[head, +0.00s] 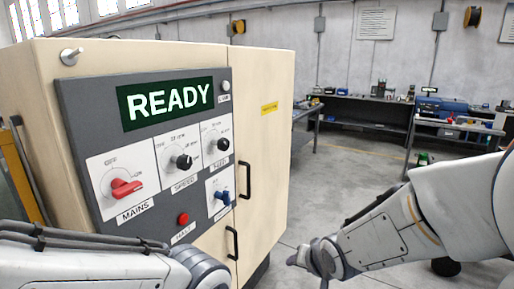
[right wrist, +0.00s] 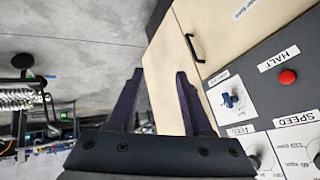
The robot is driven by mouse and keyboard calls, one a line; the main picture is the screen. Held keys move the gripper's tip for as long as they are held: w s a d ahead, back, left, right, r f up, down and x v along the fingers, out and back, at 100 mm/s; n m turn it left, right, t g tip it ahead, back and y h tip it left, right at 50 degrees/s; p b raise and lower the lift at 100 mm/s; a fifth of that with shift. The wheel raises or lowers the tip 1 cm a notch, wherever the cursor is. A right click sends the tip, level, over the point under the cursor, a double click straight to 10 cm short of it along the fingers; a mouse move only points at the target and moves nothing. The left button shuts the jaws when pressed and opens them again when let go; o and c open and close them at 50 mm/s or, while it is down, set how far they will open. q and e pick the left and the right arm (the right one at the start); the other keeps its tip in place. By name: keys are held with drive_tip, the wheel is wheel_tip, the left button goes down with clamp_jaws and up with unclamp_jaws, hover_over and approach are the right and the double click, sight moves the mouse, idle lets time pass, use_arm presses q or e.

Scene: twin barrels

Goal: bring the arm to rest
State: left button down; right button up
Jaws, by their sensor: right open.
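My right gripper (right wrist: 159,75) is open and empty in the right wrist view, its two dark fingers spread apart. In the head view my right arm (head: 390,232) comes in from the right, its hand low, right of the cabinet and apart from the panel. My left arm (head: 85,262) crosses the bottom left; its gripper is out of frame. The control panel (head: 82,122) carries a display (head: 167,102) reading READY. It has a red MAINS switch (head: 126,188), a SPEED knob (head: 181,162), a FEED knob (head: 221,145), a blue selector (head: 222,197) and a red HALT button (head: 183,218).
The beige cabinet (head: 262,140) fills the left and centre, with black handles (head: 244,180) jutting from its doors. Workbenches (head: 362,104) with tools stand at the back right. The grey floor (head: 345,172) between cabinet and benches is clear.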

drive_tip(key=s+d+f+n+g+h, duration=0.25)
drive_tip(key=s+d+f+g, duration=0.25)
drive_tip(key=s+d, duration=0.4)
drive_tip(key=s+a+r+n+g+y, duration=0.1)
drive_tip(key=s+a+r+n, duration=0.1)
drive_tip(key=s+a, duration=0.5)
drive_tip(key=s+a+r+n+g, duration=0.1)
drive_tip(key=s+a+r+n, duration=0.2)
drive_tip(key=s+a+n, duration=0.2)
drive_tip(key=shift+s+a+r+g+y, duration=0.3)
drive_tip(key=shift+s+a+y, duration=0.05)
drive_tip(key=shift+s+a, duration=0.9)
drive_tip(key=shift+n, duration=0.25)
